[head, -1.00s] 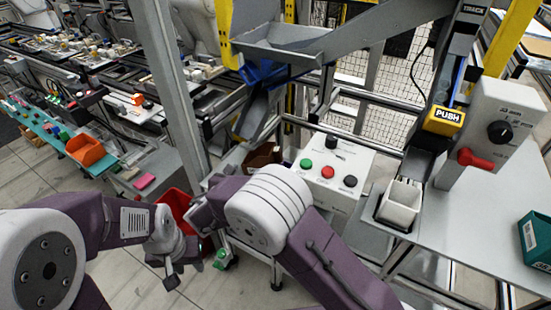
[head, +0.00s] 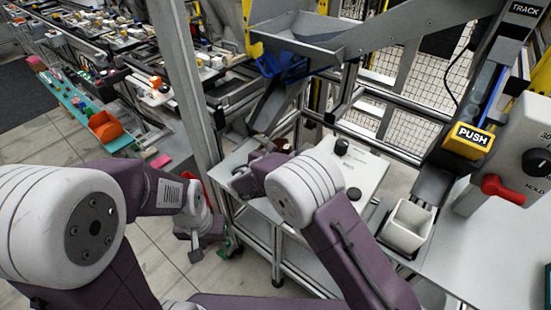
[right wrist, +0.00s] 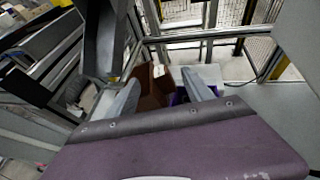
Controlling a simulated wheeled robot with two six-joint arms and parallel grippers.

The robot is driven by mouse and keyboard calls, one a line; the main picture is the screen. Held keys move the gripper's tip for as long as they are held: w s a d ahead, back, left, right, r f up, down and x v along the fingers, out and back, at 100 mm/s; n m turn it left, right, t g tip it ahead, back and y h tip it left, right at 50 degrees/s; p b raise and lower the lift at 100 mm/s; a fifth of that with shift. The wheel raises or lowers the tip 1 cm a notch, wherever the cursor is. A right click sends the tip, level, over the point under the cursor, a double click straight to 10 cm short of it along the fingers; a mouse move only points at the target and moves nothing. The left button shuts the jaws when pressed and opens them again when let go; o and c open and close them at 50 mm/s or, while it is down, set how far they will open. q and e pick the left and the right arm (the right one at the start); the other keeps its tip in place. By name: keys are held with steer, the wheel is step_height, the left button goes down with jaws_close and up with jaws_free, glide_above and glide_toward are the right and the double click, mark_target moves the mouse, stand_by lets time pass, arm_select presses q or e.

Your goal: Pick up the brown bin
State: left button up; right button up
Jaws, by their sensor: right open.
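The brown bin (right wrist: 154,88) shows in the right wrist view between and beyond the two grey fingers of my right gripper (right wrist: 160,80). The gripper is open and empty. In the head view only a small brown part of the bin (head: 283,145) shows behind my right wrist, on the grey stand below the chute. My right gripper (head: 243,182) is small there and partly hidden by its own arm. Whether a finger touches the bin cannot be told. My left gripper (head: 194,246) hangs low over the floor, away from the bin; its jaw opening is unclear.
A grey metal chute (head: 280,98) and a post (head: 188,80) stand close to the bin. A white control box (head: 350,170) is right of it. A white bin (head: 408,226) and yellow PUSH block (head: 468,141) are further right. An orange bin (head: 105,126) is at left.

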mark_target(285, 148)
steer(key=x, duration=0.3)
steer(key=shift+w+d+f, duration=0.1)
steer(key=shift+w+f, duration=0.2)
steer(key=shift+s+r, duration=0.1)
steer(key=c, duration=0.4)
jaws_close()
